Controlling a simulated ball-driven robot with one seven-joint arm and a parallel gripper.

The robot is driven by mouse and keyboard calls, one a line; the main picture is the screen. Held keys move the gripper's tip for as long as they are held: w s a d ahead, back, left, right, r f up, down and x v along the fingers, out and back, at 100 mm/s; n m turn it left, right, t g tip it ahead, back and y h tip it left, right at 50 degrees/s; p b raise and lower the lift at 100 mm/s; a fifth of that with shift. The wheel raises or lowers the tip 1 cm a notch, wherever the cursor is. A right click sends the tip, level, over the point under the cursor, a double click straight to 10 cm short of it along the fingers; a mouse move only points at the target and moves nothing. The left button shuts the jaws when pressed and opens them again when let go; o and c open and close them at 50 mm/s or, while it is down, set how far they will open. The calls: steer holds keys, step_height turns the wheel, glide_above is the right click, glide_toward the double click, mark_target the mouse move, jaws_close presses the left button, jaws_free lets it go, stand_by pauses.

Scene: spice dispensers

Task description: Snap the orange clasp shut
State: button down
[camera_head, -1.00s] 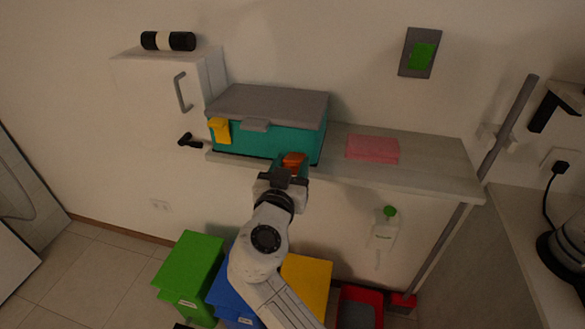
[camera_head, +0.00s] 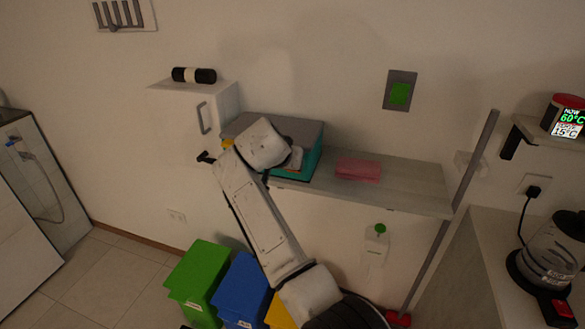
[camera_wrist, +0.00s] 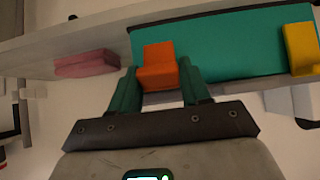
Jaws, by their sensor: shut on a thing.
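The teal box (camera_head: 313,158) with a grey lid (camera_head: 307,130) sits on the shelf, lid down. Its teal front shows in the wrist view (camera_wrist: 235,45). The orange clasp (camera_wrist: 160,75) is on that front, between the green fingers of my gripper (camera_wrist: 158,66). My gripper is shut on the clasp. I cannot tell whether the clasp is latched. A yellow clasp (camera_wrist: 302,48) is on the same front, partly visible in the head view (camera_head: 227,144).
The shelf (camera_head: 410,190) holds a pink block (camera_head: 358,169) right of the box. A white cabinet (camera_head: 180,115) with a handle stands left. Green (camera_head: 196,275) and blue (camera_head: 240,290) bins stand below. A diagonal grey post (camera_head: 455,205) borders the shelf's right end.

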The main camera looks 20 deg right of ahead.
steer(key=shift+w+d+r+g+y+p, duration=0.2)
steer(key=shift+w+r+g+y+p, duration=0.15)
steer(key=shift+g+y+p, duration=0.3)
steer(key=c, duration=0.6)
jaws_free()
steer(key=shift+w+f, duration=0.1)
steer(key=b+v, duration=0.2)
steer(key=v, duration=0.8)
steer(key=shift+a+r, duration=0.2)
steer(key=shift+r, duration=0.1)
